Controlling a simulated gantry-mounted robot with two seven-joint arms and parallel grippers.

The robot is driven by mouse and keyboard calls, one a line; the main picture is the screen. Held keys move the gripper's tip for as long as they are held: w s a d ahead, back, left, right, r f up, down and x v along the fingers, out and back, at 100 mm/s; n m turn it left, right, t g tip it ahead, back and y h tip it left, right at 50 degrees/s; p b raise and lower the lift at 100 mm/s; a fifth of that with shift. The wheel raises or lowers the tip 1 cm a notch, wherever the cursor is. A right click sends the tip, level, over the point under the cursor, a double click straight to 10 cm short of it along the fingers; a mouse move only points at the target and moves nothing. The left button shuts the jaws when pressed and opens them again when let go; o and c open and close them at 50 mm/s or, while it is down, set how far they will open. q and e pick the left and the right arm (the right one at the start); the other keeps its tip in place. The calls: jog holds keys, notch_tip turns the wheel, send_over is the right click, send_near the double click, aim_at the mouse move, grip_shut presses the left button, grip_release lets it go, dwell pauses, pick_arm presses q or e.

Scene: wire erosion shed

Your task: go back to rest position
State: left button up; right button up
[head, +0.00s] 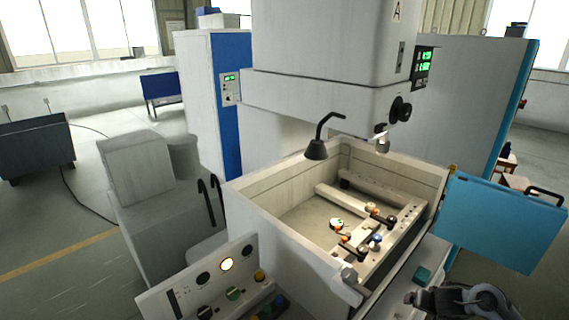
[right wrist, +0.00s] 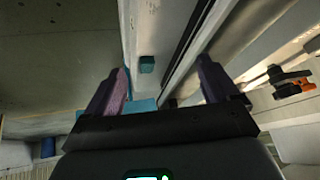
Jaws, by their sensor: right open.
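My right gripper (right wrist: 168,82) shows in the right wrist view with its two dark purple fingers spread wide and nothing between them. In the head view, part of my right arm, dark and grey, is at the bottom right corner, in front of the machine. Its fingertips are not clear there. A small teal block (right wrist: 147,64) lies on a pale surface beyond the fingers, apart from them. My left gripper is in neither view.
The machine's open work tank (head: 290,237) holds clamps and small balls on rails. A blue door (head: 505,222) stands open at its right. A control panel (head: 215,287) is at the front left. An orange and black clamp (right wrist: 290,82) shows in the right wrist view.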

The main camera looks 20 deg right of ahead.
jog(key=s+d+r+n+g+h, duration=0.25)
jog(key=d+r+n, duration=0.2)
jog(key=d, duration=0.25)
jog(key=s+d+r+n+g+h, duration=0.2)
jog(key=s+d+r+n+h, duration=0.15)
jog(key=d+r, duration=0.3)
jog(key=s+a+f+n+t+y, duration=0.1)
jog(key=s+a+f, duration=0.1)
jog(key=a+f, duration=0.5)
jog(key=s+a+f+n+y, duration=0.15)
jog(key=a+f, duration=0.25)
jog(key=a, duration=0.7)
jog(key=s+a+f+n+t+y, duration=0.1)
jog(key=s+a+f+y, duration=0.1)
jog(key=a+f, duration=0.5)
jog(key=s+a+r+y, duration=0.3)
jog(key=s+a, duration=0.3)
jog(key=a, duration=0.6)
jog(key=s+a+r+y, duration=0.25)
jog(key=s+a, duration=0.45)
jog(key=a, duration=0.4)
notch_tip(320, 180, up, 20)
jog(key=p, duration=2)
jog(key=shift+w+r+t, duration=0.2)
jog(key=shift+r+t, duration=0.05)
jog(key=shift+t, duration=0.1)
